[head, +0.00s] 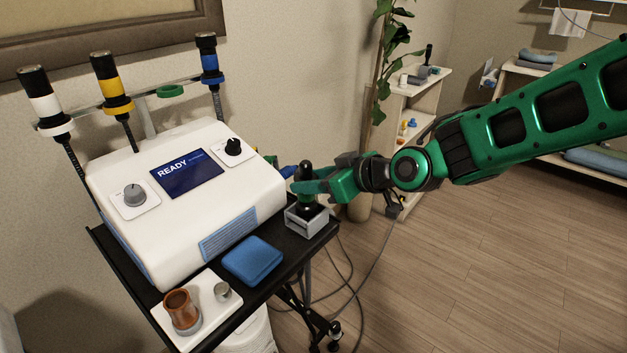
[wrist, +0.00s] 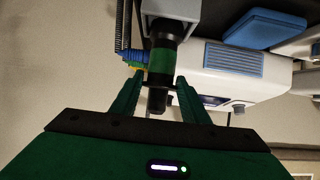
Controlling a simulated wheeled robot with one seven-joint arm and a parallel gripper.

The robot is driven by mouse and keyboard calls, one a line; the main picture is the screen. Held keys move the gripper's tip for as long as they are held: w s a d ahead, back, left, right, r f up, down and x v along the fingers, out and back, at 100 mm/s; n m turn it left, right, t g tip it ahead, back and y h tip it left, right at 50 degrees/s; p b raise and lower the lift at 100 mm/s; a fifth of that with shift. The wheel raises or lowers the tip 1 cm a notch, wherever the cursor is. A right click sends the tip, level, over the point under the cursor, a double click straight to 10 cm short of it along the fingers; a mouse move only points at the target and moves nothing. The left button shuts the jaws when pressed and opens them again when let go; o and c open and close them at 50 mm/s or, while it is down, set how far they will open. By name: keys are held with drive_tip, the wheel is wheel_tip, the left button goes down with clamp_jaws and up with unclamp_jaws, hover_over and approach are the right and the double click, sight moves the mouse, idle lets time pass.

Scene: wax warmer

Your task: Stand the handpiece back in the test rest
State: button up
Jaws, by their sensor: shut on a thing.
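The handpiece (head: 306,172) is black with a green band, and it stands roughly upright at the right end of the black cart. It also shows in the wrist view (wrist: 161,60), where the picture is upside down. My gripper (head: 308,187) is shut on it, with one finger on each side in the wrist view (wrist: 159,83). The test rest (head: 309,223) is a small grey open-topped block directly below. The handpiece's lower end reaches into or just over the rest; I cannot tell whether it touches bottom. The rest also shows in the wrist view (wrist: 172,8).
The white machine (head: 190,195) stands left of the rest, with white, yellow and blue handpieces on its rail and an empty green ring (head: 170,91). A folded blue cloth (head: 252,260) lies close by. A white tray (head: 190,338) holds a brown cup. Cables hang below the cart.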

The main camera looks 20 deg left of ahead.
drive_tip(key=shift+f, duration=1.45)
drive_tip(key=o, duration=1.2)
drive_tip(key=shift+o, duration=0.2)
drive_tip(key=v, duration=0.8)
idle(1.1)
drive_tip(key=shift+d, duration=0.1)
idle(0.3)
drive_tip(key=v, duration=1)
drive_tip(key=shift+d, duration=0.3)
